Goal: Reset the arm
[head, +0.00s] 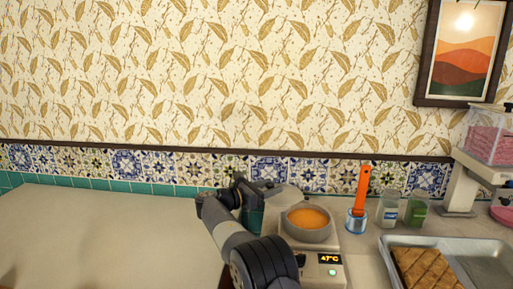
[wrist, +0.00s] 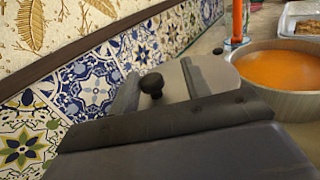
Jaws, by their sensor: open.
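My gripper (head: 262,187) is at the end of my bent arm, low in the middle of the head view, close to the tiled wall. In the wrist view its two fingers (wrist: 166,86) stand apart. A black knob (wrist: 151,84) on a grey rounded surface shows between and beyond them. I cannot tell how far the knob is from the fingers, and nothing is clearly held. A grey body (head: 284,195), partly hidden by my arm and a pot, stands just right of the gripper in the head view.
A pot of orange liquid (head: 308,217) sits right of my arm above a display reading 47°C (head: 329,259). An orange-handled utensil in a cup (head: 357,218), two jars (head: 389,210) and a pastry tray (head: 488,262) stand farther right. The left counter (head: 90,235) is clear.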

